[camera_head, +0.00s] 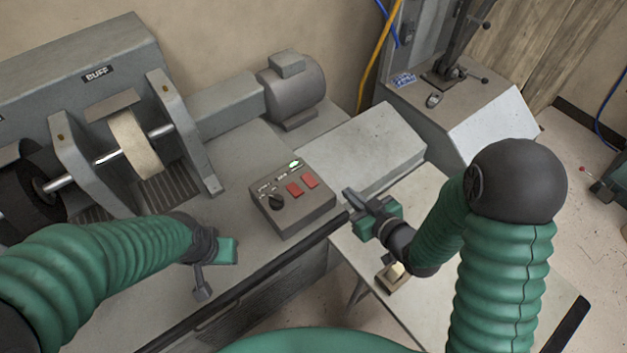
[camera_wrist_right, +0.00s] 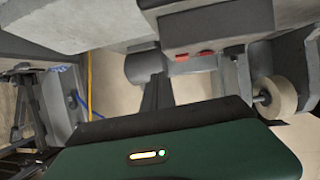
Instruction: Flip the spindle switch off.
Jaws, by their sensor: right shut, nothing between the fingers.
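A grey control box (camera_head: 303,217) sits at the front edge of the machine bench. Its sloped face carries two red rocker switches, one on the left (camera_head: 294,189) and one on the right (camera_head: 311,180), a black knob (camera_head: 276,202) and a green lamp (camera_head: 295,165). The labels are too small to read, so I cannot tell which is the spindle switch. My right gripper (camera_head: 354,199) is shut and empty, just right of the box and apart from the switches. The red switches also show in the right wrist view (camera_wrist_right: 206,53), beyond the fingers (camera_wrist_right: 156,94). My left gripper (camera_head: 203,284) hangs over the bench front, its jaws unclear.
The buffing machine (camera_head: 90,60) with its pale wheel (camera_head: 136,143) and shaft stands at left. A motor (camera_head: 293,88) is behind the box. A grey sloped housing (camera_head: 362,146) lies behind my right gripper. A small block (camera_head: 392,278) rests on the right-hand table.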

